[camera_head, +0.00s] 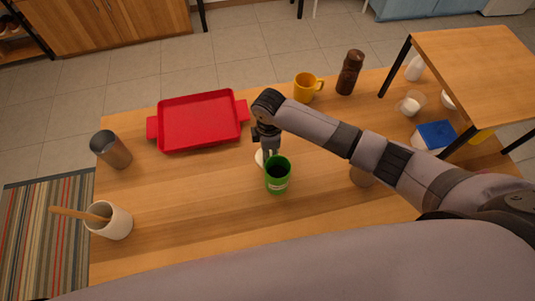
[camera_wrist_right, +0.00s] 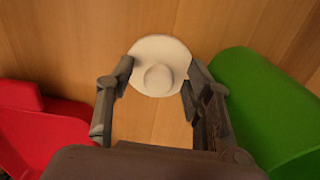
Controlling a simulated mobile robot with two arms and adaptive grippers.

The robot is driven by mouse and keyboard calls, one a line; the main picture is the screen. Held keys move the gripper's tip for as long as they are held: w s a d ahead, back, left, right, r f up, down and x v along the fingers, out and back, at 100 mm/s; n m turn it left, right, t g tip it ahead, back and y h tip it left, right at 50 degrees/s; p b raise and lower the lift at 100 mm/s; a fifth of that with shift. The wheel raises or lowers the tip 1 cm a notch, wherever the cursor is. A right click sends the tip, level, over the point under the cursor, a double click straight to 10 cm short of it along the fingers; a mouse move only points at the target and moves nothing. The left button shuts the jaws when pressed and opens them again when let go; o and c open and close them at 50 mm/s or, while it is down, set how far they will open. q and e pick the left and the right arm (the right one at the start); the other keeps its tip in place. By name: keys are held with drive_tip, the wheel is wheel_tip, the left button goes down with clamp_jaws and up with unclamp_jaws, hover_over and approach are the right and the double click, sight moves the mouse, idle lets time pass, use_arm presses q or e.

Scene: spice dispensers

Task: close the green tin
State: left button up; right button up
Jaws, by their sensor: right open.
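The green tin (camera_head: 278,178) stands upright on the table with its top open and a dark inside. It also shows at the right of the right wrist view (camera_wrist_right: 265,110). A round white lid with a knob (camera_wrist_right: 158,62) lies on the wood beside the tin; in the head view the lid (camera_head: 260,158) is partly hidden by my gripper. My right gripper (camera_head: 268,148) points down over the lid. In the right wrist view its open fingers (camera_wrist_right: 158,78) are on either side of the lid; I cannot tell whether they touch it. My left gripper is not in view.
A red tray (camera_head: 200,122) lies left of my gripper. A yellow mug (camera_head: 305,87) and brown bottle (camera_head: 349,72) stand behind. A raised wooden shelf (camera_head: 480,70) is at the right.

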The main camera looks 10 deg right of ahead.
drive_tip(key=shift+f, duration=0.1)
drive_tip(key=shift+c, duration=0.4)
drive_tip(key=c, duration=1)
wheel_tip(320, 180, up, 20)
drive_tip(key=shift+r+b, duration=0.1)
drive_tip(key=shift+b, duration=0.8)
